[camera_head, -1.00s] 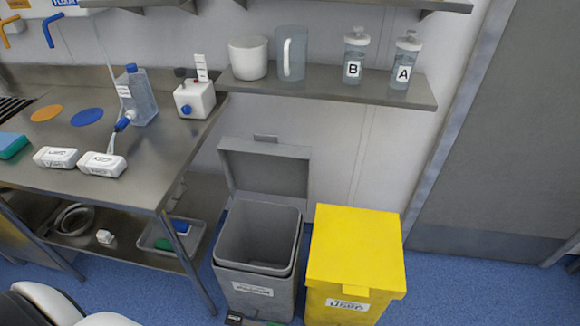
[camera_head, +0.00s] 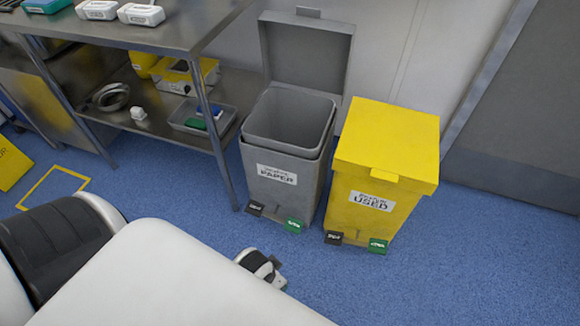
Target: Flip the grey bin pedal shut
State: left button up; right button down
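The grey bin (camera_head: 284,165) stands on the blue floor, labelled "PAPER" on its front. Its lid (camera_head: 305,50) is up, leaning back, and the inside looks empty. At its front base are two pedal tabs, a black one (camera_head: 255,209) at left and a green one (camera_head: 294,225) at right; their lettering is too small to read. What looks like my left gripper (camera_head: 266,270) shows partly behind my white arm link, on the near side of the grey bin, apart from the pedals in the picture. Its fingers are too hidden to judge. My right gripper is not in view.
A yellow bin (camera_head: 386,160) labelled "USED", lid shut, stands close to the right, with its own black and green pedals. A steel table (camera_head: 180,35) with a lower shelf stands at left. Blue floor (camera_head: 470,260) is clear in front and right.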

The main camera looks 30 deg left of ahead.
aim_at(292, 225)
jog(key=u, duration=1.2)
